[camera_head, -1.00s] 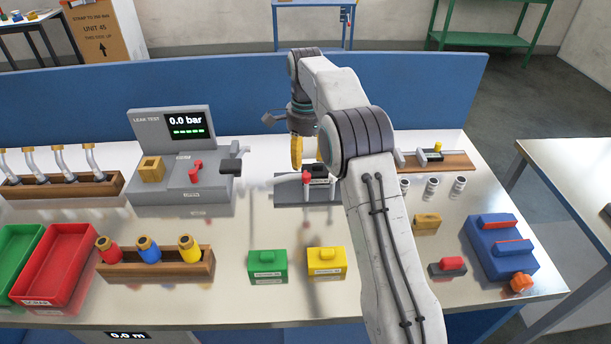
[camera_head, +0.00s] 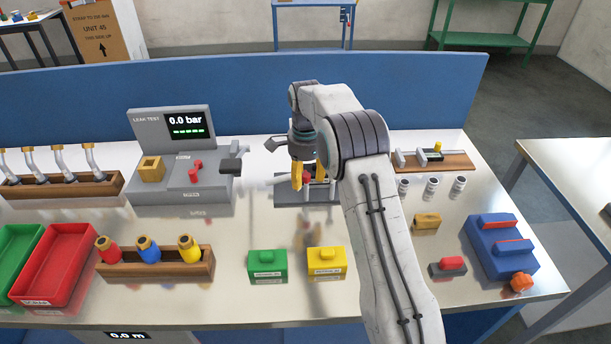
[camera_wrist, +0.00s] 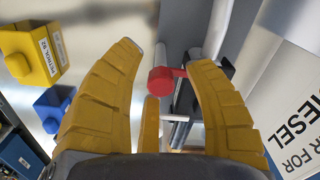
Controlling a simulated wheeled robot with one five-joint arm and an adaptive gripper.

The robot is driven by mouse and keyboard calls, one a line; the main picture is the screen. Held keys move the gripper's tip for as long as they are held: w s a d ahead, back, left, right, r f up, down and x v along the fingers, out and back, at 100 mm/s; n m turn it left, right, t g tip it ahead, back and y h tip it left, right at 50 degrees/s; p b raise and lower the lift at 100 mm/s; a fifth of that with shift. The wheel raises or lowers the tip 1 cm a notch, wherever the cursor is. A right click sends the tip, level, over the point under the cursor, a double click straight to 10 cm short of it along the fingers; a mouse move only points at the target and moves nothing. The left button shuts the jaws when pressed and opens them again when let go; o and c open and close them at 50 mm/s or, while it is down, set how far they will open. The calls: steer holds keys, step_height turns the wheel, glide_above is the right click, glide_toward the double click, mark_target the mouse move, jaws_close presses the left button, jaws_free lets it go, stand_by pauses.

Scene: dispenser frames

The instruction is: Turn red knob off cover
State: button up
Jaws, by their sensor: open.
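The red knob (camera_head: 306,177) sits on a grey fixture (camera_head: 292,200) at the middle back of the bench. In the wrist view the red knob (camera_wrist: 160,80) has a round end and a short red arm reaching right, close to the right finger. My gripper (camera_head: 309,183) points down over the fixture, its yellow fingers open around the knob. In the wrist view my gripper (camera_wrist: 166,56) has the knob between its spread fingers, nearer the right one; whether they touch I cannot tell. The cover under the knob is mostly hidden by the fingers.
A leak tester (camera_head: 172,125) with its own red lever stands to the left. Green (camera_head: 267,265) and yellow (camera_head: 326,263) boxes lie in front. Several white cylinders (camera_head: 432,188) stand right of my arm.

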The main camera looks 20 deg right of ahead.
steer(key=shift+c, duration=0.2)
jaws_close()
stand_by(0.4)
